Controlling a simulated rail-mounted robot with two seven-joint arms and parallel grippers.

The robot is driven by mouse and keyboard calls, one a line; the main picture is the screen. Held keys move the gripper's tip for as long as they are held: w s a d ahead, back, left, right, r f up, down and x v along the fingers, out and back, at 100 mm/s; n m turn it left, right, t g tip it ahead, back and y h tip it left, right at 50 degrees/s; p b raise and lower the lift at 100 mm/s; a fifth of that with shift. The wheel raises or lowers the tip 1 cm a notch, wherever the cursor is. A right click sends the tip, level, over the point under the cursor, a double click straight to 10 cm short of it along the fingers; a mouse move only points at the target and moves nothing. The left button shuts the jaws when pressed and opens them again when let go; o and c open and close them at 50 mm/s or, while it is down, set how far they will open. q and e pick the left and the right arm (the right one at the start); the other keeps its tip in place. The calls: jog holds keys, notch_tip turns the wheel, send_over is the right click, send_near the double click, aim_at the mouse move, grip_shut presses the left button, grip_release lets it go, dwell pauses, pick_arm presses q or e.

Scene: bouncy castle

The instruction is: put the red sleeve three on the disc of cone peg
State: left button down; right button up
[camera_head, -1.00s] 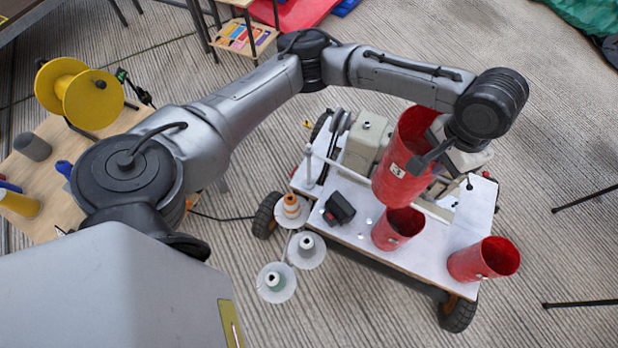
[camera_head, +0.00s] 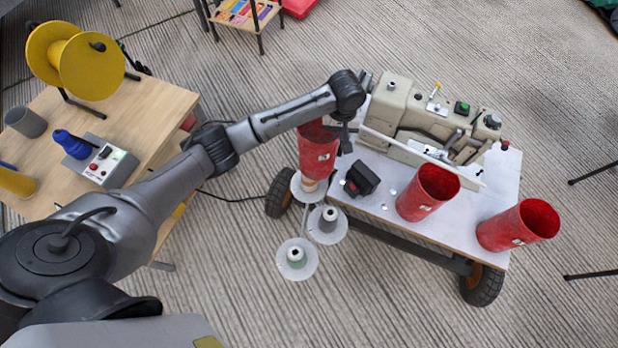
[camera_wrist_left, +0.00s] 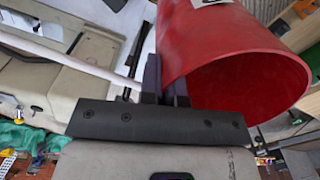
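My left gripper (camera_head: 345,138) is shut on the wall of a red sleeve (camera_head: 318,152), the one marked 3 in the earlier frame. The sleeve is nearly upright above the rear disc (camera_head: 297,188) at the cart's left corner. In the left wrist view the fingers (camera_wrist_left: 166,85) pinch the rim of the sleeve (camera_wrist_left: 225,50), whose open end faces the camera. My right gripper is not in view.
Two other discs with pegs, a middle one (camera_head: 328,238) and a front one (camera_head: 297,272), are empty. Two red sleeves (camera_head: 428,192) (camera_head: 518,226) stand on the white cart top (camera_head: 385,215). A black box (camera_head: 361,179) and a beige machine (camera_head: 410,105) are close by.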

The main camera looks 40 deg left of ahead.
pick_arm(q)
notch_tip(320, 180, down, 17)
jog(key=s+a+n+b, duration=0.1)
jog(key=a+b, duration=0.1)
jog(key=b, duration=0.4)
jog(key=shift+s, duration=0.15)
jog(key=c, duration=1.8)
grip_release()
jog(key=shift+f, duration=0.15)
jog(key=o, duration=0.5)
jog(key=shift+c, duration=0.2)
